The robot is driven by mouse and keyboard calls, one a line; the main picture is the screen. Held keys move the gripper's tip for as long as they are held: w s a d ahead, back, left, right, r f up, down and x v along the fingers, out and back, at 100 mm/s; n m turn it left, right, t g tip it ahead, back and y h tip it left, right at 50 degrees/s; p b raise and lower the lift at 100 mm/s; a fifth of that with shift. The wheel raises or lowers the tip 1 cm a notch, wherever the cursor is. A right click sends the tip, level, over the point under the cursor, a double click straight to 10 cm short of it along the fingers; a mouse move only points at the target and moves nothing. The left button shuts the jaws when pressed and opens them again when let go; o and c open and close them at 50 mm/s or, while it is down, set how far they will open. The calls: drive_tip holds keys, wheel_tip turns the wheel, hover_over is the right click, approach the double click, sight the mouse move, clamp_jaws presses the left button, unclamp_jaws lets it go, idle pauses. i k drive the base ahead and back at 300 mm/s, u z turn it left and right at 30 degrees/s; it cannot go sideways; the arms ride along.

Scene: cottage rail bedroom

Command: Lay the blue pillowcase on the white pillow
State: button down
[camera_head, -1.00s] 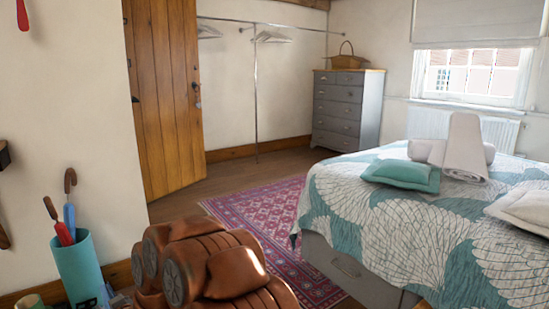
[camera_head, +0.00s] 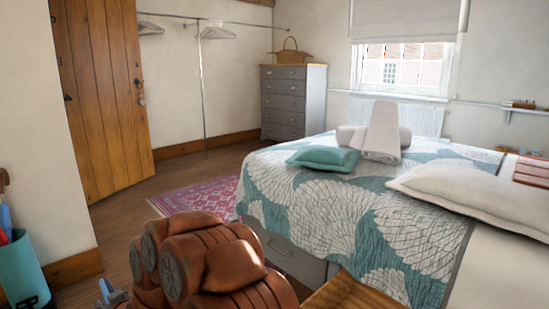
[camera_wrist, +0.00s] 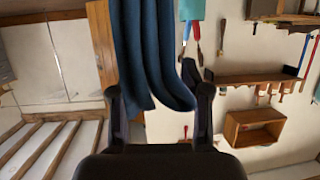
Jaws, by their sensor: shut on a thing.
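The blue pillowcase (camera_wrist: 150,55) shows in the wrist view as long, dark blue folded strips between my fingers. My gripper (camera_wrist: 158,98) is shut on it, and the cloth hangs free, away from the bed. The head view does not clearly show the gripper or the pillowcase; my brown arm (camera_head: 205,262) fills the lower middle there.
The bed (camera_head: 310,195) has a teal patterned cover, with a teal cushion (camera_head: 325,157) and rolled white towels (camera_head: 383,132) on it. A teal umbrella stand (camera_head: 24,270) is at the lower left. A wooden edge (camera_head: 355,296) is low in front. Open floor and a rug (camera_head: 195,197) lie left of the bed.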

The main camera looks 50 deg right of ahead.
sight(468, 193)
drive_tip(key=z, duration=1.45)
